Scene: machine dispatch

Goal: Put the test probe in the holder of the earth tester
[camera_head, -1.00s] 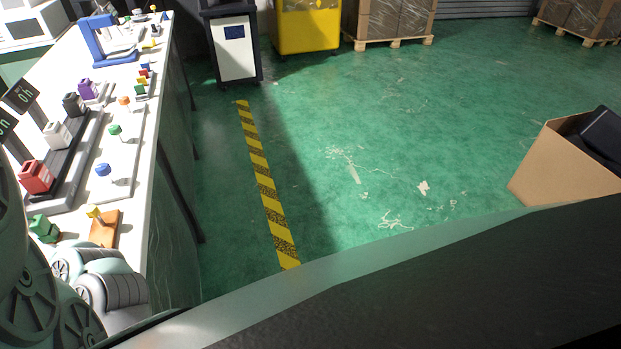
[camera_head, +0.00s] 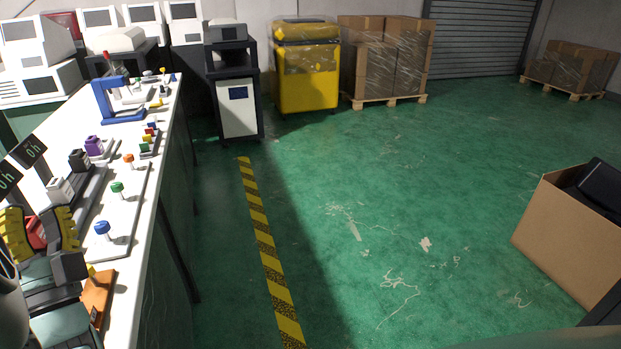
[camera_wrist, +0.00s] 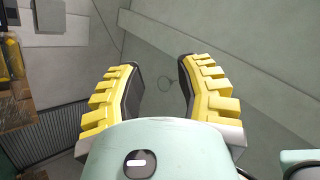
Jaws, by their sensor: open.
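My gripper (camera_head: 40,226) is at the lower left of the head view, over the near end of the bench (camera_head: 150,225). Its yellow-padded fingers are apart. The wrist view also shows my gripper (camera_wrist: 160,75), open with nothing between its fingers and facing grey wall or ceiling. I cannot pick out the test probe, the earth tester or its holder for certain. A dark rail bears a red block (camera_head: 36,232) partly behind the fingers, a white block (camera_head: 60,189) and a black block (camera_head: 79,160). A purple block (camera_head: 94,146) stands beyond.
Blue (camera_head: 102,227), green (camera_head: 117,187) and orange (camera_head: 128,158) knobs stand on a pale board. An orange-brown block (camera_head: 97,293) lies near the bench edge. A blue frame (camera_head: 104,98) stands farther back. A cardboard box (camera_head: 560,238) is at right.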

